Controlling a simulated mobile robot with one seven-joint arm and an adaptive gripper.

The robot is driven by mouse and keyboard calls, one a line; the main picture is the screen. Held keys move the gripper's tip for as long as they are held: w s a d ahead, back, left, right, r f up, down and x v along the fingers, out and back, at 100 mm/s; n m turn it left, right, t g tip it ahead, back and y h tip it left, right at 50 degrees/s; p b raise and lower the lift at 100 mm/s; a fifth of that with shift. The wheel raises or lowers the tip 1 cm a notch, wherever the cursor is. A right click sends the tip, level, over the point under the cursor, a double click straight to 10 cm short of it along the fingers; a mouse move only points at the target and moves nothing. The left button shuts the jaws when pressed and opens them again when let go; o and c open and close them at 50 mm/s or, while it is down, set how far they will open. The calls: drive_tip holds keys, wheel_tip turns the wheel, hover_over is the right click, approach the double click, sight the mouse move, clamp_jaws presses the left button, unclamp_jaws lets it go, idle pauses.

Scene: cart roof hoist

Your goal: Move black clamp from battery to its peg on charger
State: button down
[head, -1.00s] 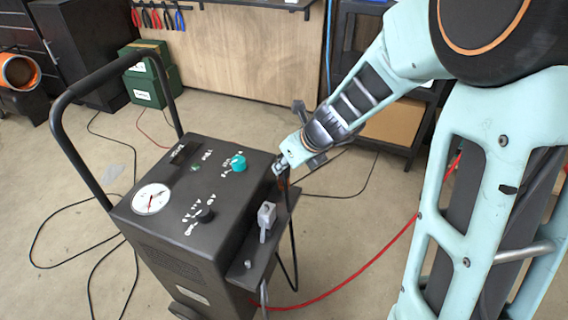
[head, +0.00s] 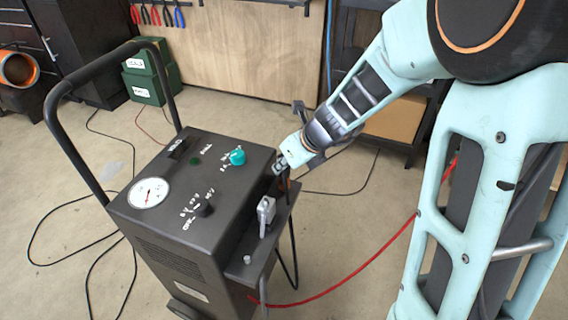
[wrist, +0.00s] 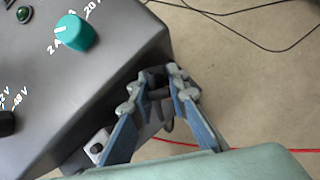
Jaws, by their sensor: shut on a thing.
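The charger (head: 172,246) is a dark box with a dial gauge, a teal knob (head: 237,157) and a black knob on top. A side shelf (head: 240,272) runs along its right side. My gripper (head: 281,168) is at the far end of this shelf, beside the charger's top edge. In the wrist view my gripper (wrist: 163,82) is shut on a dark thing, the black clamp (wrist: 156,80), mostly hidden between the fingers. Whether the clamp touches its peg cannot be told. The battery is not seen.
A grey clamp (head: 266,212) stands on the shelf, nearer than my gripper, with a bare peg (head: 247,259) at the near end. A red cable (head: 345,283) crosses the floor to the right. Black cables lie on the floor. Green boxes (head: 150,85) stand at the back left.

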drive_tip(key=shift+f+b, duration=0.45)
drive_tip(key=shift+f, duration=0.15)
drive_tip(key=c, duration=1.8)
unclamp_jaws()
drive_tip(key=shift+o, duration=0.2)
drive_tip(key=v, duration=0.7)
drive_tip(key=shift+s+r, duration=0.15)
drive_tip(key=shift+r, duration=0.1)
drive_tip(key=shift+d, duration=0.15)
